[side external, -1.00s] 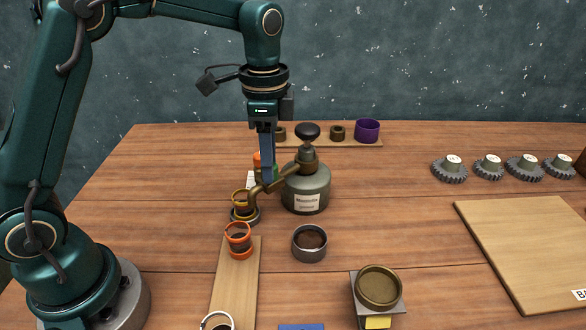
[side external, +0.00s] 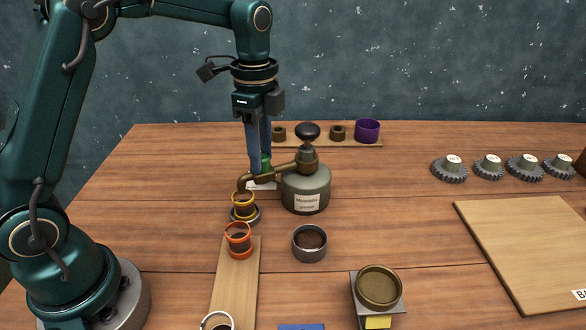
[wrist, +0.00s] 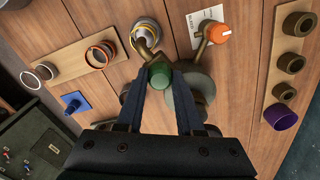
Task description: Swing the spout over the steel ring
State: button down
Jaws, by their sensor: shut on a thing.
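The dispenser (side external: 305,188) is a grey-green pot with a black knob on top and a brass spout (side external: 283,171) reaching left. The spout's bent outlet stands at the yellow-banded cup (side external: 243,211), which sits in a grey metal base. My gripper (side external: 260,165) is shut on the spout's green grip (wrist: 160,75), which shows between the fingertips in the wrist view. A grey metal ring cup (side external: 310,255) with dark contents stands front right of the spout. A bright steel ring (side external: 217,321) is at the near end of the wooden strip. I cannot tell which of these is the task's steel ring.
An orange-banded cup (side external: 239,250) stands on the wooden strip (side external: 235,282). A brass dish (side external: 379,287) stands at the front, gears (side external: 450,170) lie right. An orange knob (wrist: 218,32) on a brass stem shows beside a white card.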

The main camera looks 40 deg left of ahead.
jog(key=c, duration=0.5)
grip_release()
jog(key=shift+r, duration=2.65)
jog(key=s+d+r+n+t, duration=0.2)
jog(key=s+r+n+t, duration=0.1)
jog(key=s+r, duration=0.5)
jog(key=s+f+n+t, duration=0.1)
jog(key=s+f+n, duration=0.1)
jog(key=f+n, duration=0.1)
jog(key=s+f+n, duration=0.3)
jog(key=n, duration=0.1)
jog(key=s+f+n+t, duration=0.1)
jog(key=s+f+n, duration=0.2)
jog(key=shift+s+d+n+t, duration=0.2)
jog(key=shift+d+n+t, duration=0.05)
jog(key=shift+n+t, duration=0.05)
